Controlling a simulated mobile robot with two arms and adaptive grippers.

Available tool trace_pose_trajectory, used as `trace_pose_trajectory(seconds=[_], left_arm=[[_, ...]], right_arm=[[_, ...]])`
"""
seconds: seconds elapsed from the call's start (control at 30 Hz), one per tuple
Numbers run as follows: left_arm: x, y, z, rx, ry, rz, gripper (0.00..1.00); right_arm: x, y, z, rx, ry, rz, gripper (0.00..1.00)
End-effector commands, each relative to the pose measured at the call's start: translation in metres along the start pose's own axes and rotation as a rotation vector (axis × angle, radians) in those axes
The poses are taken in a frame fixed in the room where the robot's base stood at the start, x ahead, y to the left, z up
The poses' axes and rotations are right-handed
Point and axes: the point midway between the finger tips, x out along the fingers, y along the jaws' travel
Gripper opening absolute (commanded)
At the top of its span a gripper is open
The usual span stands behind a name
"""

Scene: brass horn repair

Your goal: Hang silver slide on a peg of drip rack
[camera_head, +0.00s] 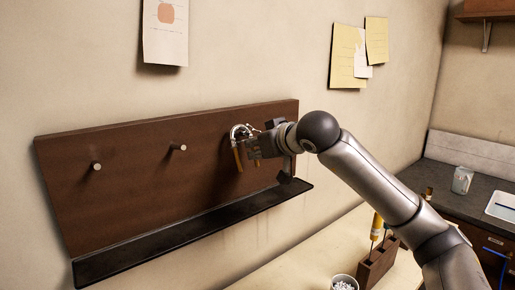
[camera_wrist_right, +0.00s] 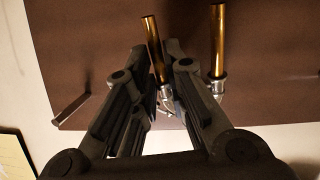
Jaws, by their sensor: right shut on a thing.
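The silver slide (camera_head: 241,130) has a silver curved bow on top and brass-coloured legs hanging down, close in front of the right part of the brown drip rack (camera_head: 130,190). My right gripper (camera_head: 252,148) is shut on the slide. The right wrist view shows the slide's two brass tubes (camera_wrist_right: 218,40) beyond the gripper fingers (camera_wrist_right: 160,62), with silver ends near the fingers. Two bare pegs, a left one (camera_head: 96,166) and a middle one (camera_head: 178,148), stick out of the rack. Whether a peg sits inside the slide's bow is hidden. My left gripper is out of view.
A dark drip ledge (camera_head: 180,235) runs along the rack's bottom. Below right are a wooden holder (camera_head: 376,266) with a yellow-handled tool (camera_head: 377,226) and a small cup (camera_head: 344,283). A counter with a glass jar (camera_head: 462,180) stands at right. Papers hang on the wall.

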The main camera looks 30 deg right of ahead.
Motion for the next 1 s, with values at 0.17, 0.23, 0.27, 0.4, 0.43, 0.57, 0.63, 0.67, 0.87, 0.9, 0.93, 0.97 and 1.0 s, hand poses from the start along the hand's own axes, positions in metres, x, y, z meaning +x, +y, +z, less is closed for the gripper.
trace_pose_trajectory(seconds=[0.17, 0.23, 0.27, 0.4, 0.43, 0.57, 0.63, 0.67, 0.87, 0.9, 0.93, 0.97, 1.0], left_arm=[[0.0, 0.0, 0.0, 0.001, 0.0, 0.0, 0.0], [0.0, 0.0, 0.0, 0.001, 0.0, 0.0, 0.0], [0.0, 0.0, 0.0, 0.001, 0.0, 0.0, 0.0], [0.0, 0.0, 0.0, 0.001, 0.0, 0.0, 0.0], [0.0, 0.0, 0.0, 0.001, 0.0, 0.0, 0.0], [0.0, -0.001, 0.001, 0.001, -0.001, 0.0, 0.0], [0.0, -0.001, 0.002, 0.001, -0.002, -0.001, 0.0], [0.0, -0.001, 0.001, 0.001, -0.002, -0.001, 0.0], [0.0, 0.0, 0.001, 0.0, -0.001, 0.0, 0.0], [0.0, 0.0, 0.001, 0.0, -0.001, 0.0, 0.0], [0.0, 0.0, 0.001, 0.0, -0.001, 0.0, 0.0], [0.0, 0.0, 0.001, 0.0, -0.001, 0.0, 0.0], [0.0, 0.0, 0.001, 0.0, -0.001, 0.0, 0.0]], right_arm=[[0.0, 0.0, 0.001, -0.001, -0.002, 0.0, 0.24], [0.0, 0.0, 0.001, -0.001, -0.002, 0.0, 0.34], [0.0, 0.0, 0.001, -0.001, -0.002, 0.0, 0.37], [0.0, 0.0, 0.001, 0.0, -0.002, 0.0, 0.38], [0.0, 0.0, 0.001, 0.0, -0.002, 0.0, 0.38], [0.0, 0.0, 0.001, -0.001, -0.002, 0.0, 0.38], [-0.003, 0.0, 0.0, -0.001, -0.001, 0.001, 0.38], [-0.006, 0.001, 0.0, 0.0, 0.0, 0.001, 0.38], [-0.041, 0.001, -0.001, -0.003, 0.003, 0.003, 0.38], [-0.049, 0.001, -0.001, -0.002, 0.003, 0.002, 0.38], [-0.056, 0.001, -0.001, -0.004, 0.003, 0.004, 0.38], [-0.063, 0.001, 0.0, -0.003, 0.002, 0.003, 0.38], [-0.071, 0.001, -0.001, -0.002, 0.002, 0.003, 0.38]])
